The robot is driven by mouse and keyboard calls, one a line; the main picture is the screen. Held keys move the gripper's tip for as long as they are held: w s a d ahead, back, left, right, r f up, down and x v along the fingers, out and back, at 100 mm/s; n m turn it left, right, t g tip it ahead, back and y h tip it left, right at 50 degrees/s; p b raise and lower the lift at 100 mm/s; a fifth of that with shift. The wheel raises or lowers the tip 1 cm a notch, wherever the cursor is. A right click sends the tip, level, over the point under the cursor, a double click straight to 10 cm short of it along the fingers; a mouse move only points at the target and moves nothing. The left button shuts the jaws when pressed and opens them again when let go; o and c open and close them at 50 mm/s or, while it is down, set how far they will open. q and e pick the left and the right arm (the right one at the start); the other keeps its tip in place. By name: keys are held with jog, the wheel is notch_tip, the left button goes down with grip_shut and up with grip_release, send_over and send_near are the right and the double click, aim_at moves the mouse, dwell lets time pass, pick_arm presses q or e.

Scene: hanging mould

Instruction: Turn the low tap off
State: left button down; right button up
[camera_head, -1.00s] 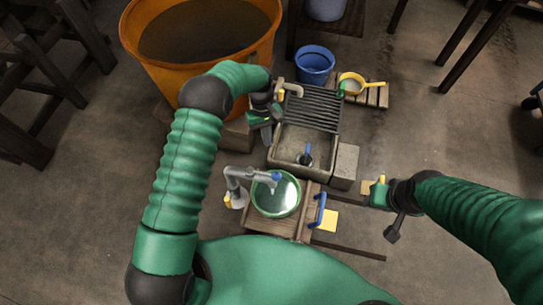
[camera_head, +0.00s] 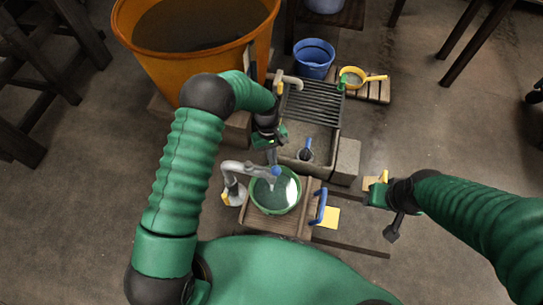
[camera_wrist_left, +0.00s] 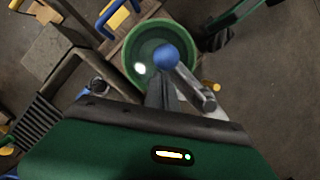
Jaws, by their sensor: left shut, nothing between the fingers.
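The low tap (camera_head: 238,168) is a grey bent pipe with a blue ball-like part (camera_head: 276,171) at its end, over a green basin (camera_head: 289,190) with water in it. In the left wrist view the blue part (camera_wrist_left: 166,56) and grey pipe (camera_wrist_left: 196,92) show close by. My left gripper (camera_head: 271,160) is shut and empty, its tips just beside the blue part; I cannot tell whether they touch. In the left wrist view its fingers (camera_wrist_left: 160,92) point at the blue part. My right gripper (camera_head: 374,195) is off to the right, its jaws too small to judge.
A stone sink (camera_head: 326,176) with a grooved drainboard (camera_head: 313,107) and a higher tap (camera_head: 287,80) stands behind the basin. A large orange tub (camera_head: 252,30) is at the back left. A blue bucket (camera_head: 314,57) and yellow ladle (camera_head: 352,78) are behind. A blue handle (camera_head: 320,207) stands right of the basin.

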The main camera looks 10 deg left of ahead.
pick_arm(q)
jog(key=shift+s+m+p, duration=0.2)
jog(key=shift+m+p, duration=0.1)
jog(key=shift+p, duration=0.1)
jog(key=shift+s+d, duration=0.1)
jog(key=shift+s+d+r+m+p, duration=0.15)
jog(key=shift+s+m+p, duration=0.3)
jog(key=shift+m+p, duration=0.35)
jog(key=s+m+p, duration=0.1)
jog(key=s+m+y+p, duration=0.1)
jog(key=m+p, duration=0.1)
jog(key=shift+s+r+g, duration=0.15)
jog(key=shift+s+g, duration=0.1)
jog(key=shift+g, duration=0.05)
jog(key=s+a+m+y+p, duration=0.1)
jog(key=s+a+m+p, duration=0.1)
jog(key=m, duration=0.4)
jog(key=s+a+m+t+y+p, duration=0.1)
jog(key=s+a+m+y+p, duration=0.1)
jog(key=s+m+p, duration=0.3)
jog(key=shift+s+a+f+m+p, duration=0.15)
jog(key=shift+a+f+m+p, duration=0.1)
jog(key=shift+a+m+p, duration=0.65)
jog(key=shift+d+m, duration=0.1)
jog(key=shift+m, duration=0.2)
